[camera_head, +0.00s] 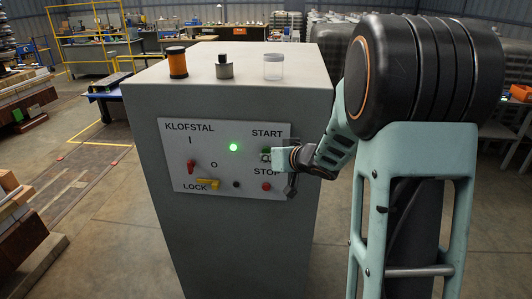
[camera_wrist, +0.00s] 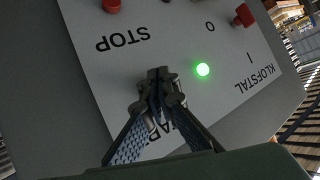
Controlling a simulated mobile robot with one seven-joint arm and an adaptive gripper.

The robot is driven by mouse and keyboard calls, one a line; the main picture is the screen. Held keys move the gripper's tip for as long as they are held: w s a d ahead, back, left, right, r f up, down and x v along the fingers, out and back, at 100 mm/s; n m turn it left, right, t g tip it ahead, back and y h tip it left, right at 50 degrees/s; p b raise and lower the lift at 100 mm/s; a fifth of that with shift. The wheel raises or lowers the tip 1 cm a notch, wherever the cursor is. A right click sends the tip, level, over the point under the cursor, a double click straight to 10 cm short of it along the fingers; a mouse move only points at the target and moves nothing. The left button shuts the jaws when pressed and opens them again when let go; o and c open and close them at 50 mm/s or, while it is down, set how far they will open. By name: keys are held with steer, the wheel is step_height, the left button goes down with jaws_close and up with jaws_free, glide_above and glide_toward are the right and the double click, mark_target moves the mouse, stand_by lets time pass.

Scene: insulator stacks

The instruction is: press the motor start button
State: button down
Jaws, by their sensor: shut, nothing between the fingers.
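The grey control cabinet carries a white panel (camera_head: 215,170) marked KLOFSTAL, START and STOP; the panel also shows upside down in the wrist view (camera_wrist: 232,97). My gripper (camera_head: 271,158) is at the panel's right side, just below the START label (camera_head: 267,133). Its fingers (camera_wrist: 157,76) are shut and empty, pointing at the panel. The start button is mostly or wholly hidden by my fingers, so I cannot tell whether they touch it. A green lamp (camera_head: 234,147) is lit left of START; it also glows in the wrist view (camera_wrist: 203,69).
A red stop button (camera_head: 266,186) sits below my gripper. A red switch (camera_head: 190,166), a yellow lock piece (camera_head: 208,184) and a black knob (camera_head: 236,184) are on the panel. An orange-black jar (camera_head: 177,63), a metal weight (camera_head: 224,68) and a clear jar (camera_head: 273,67) stand on top.

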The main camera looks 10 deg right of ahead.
steer(key=s, duration=0.1)
steer(key=s+a, duration=0.1)
steer(key=s, duration=0.2)
steer(key=shift+s+a, duration=0.3)
steer(key=shift+s, duration=0.1)
stand_by(0.5)
